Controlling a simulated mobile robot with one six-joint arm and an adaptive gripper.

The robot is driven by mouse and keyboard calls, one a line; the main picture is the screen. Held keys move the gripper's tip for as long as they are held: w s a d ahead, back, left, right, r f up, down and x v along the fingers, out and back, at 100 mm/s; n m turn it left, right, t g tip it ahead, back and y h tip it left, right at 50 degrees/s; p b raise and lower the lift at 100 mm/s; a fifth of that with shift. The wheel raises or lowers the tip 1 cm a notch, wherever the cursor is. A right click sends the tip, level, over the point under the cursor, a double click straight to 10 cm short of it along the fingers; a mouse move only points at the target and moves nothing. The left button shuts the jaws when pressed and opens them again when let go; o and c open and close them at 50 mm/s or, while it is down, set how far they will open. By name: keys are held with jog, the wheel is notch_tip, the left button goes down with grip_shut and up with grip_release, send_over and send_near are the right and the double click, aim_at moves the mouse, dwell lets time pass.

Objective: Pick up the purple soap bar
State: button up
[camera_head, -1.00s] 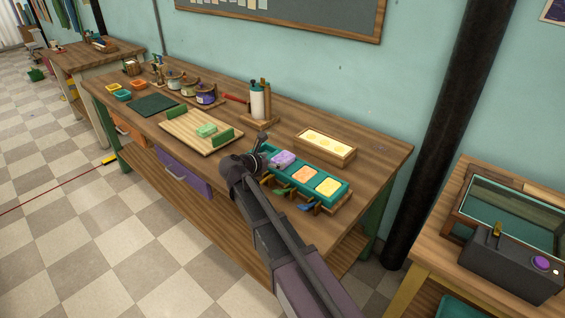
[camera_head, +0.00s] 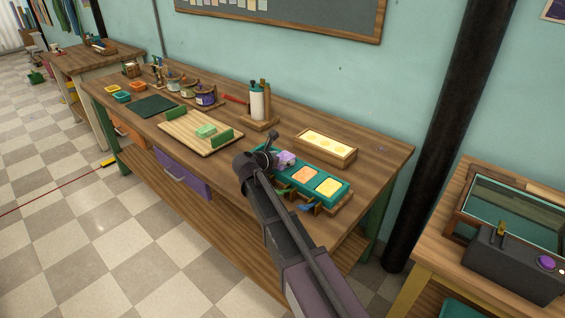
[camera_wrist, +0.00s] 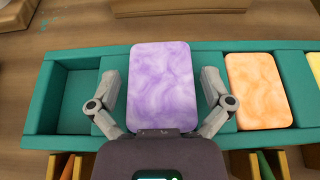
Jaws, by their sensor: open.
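The purple soap bar (camera_wrist: 162,85) lies in the teal tray (camera_wrist: 40,110), in a compartment between an empty one on the left and the orange bar's on the right, in the wrist view. My gripper (camera_wrist: 164,75) is open, with one finger on each side of the purple bar. In the head view, my gripper (camera_head: 272,150) is at the left end of the teal tray (camera_head: 345,190). It partly hides the purple soap bar (camera_head: 286,158).
An orange bar (camera_wrist: 258,90) and a yellow bar (camera_head: 327,186) sit in the tray's right part. A wooden box with pale contents (camera_head: 325,146) stands behind the tray. A board with a green bar (camera_head: 206,131) is to the left, and a bottle stand (camera_head: 260,103) behind.

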aim_at(283, 157)
dwell(0.4)
jog(key=c, duration=1)
jog(key=shift+c, duration=0.2)
jog(key=shift+r, duration=0.15)
notch_tip(283, 157, up, 3)
jog(key=p, duration=0.3)
jog(key=shift+r+p, duration=0.2)
jog(key=shift+p, duration=0.15)
jog(key=s, duration=0.5)
jog(key=s+r+p, duration=0.1)
jog(key=s, duration=1)
jog(key=shift+d+r, duration=0.2)
jog(key=shift+d, duration=0.05)
